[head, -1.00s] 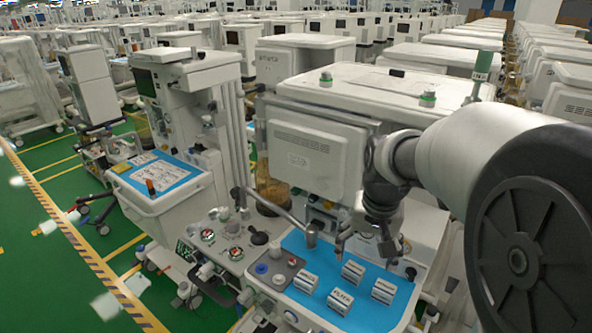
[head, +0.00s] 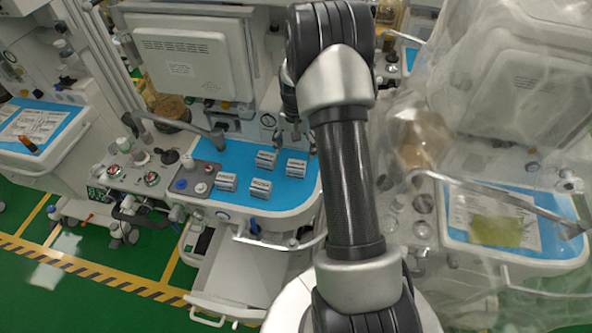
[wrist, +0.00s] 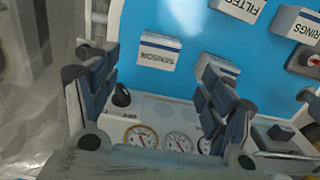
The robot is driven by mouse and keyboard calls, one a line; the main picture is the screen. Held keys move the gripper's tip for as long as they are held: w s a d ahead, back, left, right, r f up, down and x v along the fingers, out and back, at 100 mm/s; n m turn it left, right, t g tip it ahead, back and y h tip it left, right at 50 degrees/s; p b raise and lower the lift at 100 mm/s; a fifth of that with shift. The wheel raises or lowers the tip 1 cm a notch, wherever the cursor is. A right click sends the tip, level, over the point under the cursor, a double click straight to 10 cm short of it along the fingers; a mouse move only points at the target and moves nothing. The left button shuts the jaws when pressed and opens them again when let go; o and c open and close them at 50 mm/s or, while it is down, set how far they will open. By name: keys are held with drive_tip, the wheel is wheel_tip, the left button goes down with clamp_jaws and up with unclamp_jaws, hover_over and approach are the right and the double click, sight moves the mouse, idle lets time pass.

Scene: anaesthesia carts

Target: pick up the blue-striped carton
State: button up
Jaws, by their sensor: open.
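Several small white cartons with dark lettering stand on the blue mat (head: 236,150). A carton marked SENSOR (wrist: 158,52) lies beyond the gap between my fingers in the wrist view, with a thin blue band along its far edge. It appears to be the back right carton (head: 296,168) in the head view. The other cartons' stripe colours are too small to tell. My gripper (wrist: 152,64) is open and empty, over the back of the mat and apart from the cartons. Its right finger partly covers another carton (wrist: 225,66).
Cartons marked FILTER (wrist: 238,9) and RINGS (wrist: 297,24) stand farther out. Gauges (wrist: 140,135) sit behind the mat, below the cart's white housing (head: 190,60). A plastic-draped cart (head: 510,100) stands right.

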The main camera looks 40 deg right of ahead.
hover_over(296, 165)
drive_tip(key=f, duration=0.4)
drive_tip(key=shift+s+a+f+b, duration=0.15)
drive_tip(key=shift+a+f+b, duration=0.05)
drive_tip(key=shift+f+b, duration=0.1)
drive_tip(key=shift+w+d+f+b, duration=0.15)
drive_tip(key=shift+f+b, duration=0.2)
drive_tip(key=shift+f, duration=1.1)
drive_tip(key=shift+w+d+f+b, duration=0.15)
drive_tip(key=shift+f+b, duration=0.15)
drive_tip(key=shift+f, duration=1.1)
drive_tip(key=shift+s, duration=0.15)
drive_tip(key=shift+c, duration=0.2)
drive_tip(key=c, duration=1.1)
